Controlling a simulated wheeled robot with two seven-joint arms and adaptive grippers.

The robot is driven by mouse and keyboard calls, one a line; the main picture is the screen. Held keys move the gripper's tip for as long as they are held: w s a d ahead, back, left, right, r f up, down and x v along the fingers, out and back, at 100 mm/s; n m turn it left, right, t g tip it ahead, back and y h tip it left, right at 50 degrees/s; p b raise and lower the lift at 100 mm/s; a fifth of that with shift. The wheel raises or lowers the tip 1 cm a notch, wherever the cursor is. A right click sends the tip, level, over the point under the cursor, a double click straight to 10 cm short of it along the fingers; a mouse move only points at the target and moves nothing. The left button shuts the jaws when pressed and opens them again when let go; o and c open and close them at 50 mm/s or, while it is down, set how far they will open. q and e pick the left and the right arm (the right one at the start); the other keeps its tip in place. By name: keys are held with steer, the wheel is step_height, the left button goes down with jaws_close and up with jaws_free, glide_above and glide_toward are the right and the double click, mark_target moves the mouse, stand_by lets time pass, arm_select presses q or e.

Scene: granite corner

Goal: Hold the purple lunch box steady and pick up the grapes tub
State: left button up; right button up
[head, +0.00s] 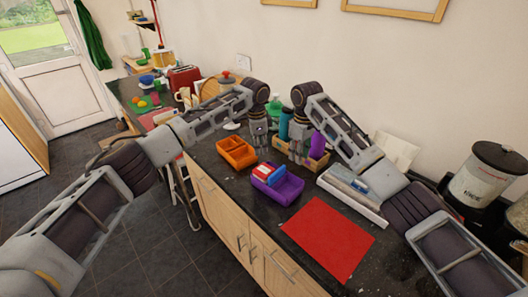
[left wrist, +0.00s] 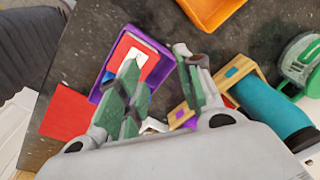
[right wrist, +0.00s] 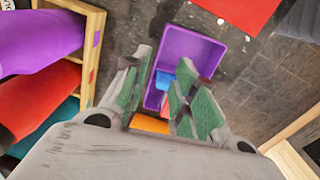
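The purple lunch box (head: 290,190) sits upright on the dark counter. It also shows in the left wrist view (left wrist: 151,41) and the right wrist view (right wrist: 196,48). A red tub with a white label (head: 262,171) and a blue tub (head: 275,177) are at its far end. I cannot tell which is the grapes tub; no grapes can be made out. My left gripper (head: 260,148) is open and empty above the counter behind the box. My right gripper (head: 296,152) is open and empty beside it, in front of the wooden crate. Neither visibly touches the box.
An orange divided box (head: 237,153) stands left of the lunch box. A wooden crate (head: 318,164) with bottles, including a purple one (head: 317,145), stands behind. A red mat (head: 328,238) lies flat to the right. Papers or books (head: 352,192) lie near the wall.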

mark_target(295, 185)
arm_select(q)
steer(key=shift+m+g+y, duration=0.3)
steer(key=shift+m+g, duration=0.3)
steer(key=s+d, duration=0.2)
steer(key=s, duration=0.1)
steer(key=shift+s+f, duration=0.2)
steer(key=shift+s, duration=0.05)
arm_select(e)
steer(key=shift+f, duration=0.1)
steer(key=shift+f, duration=6.85)
jaws_close()
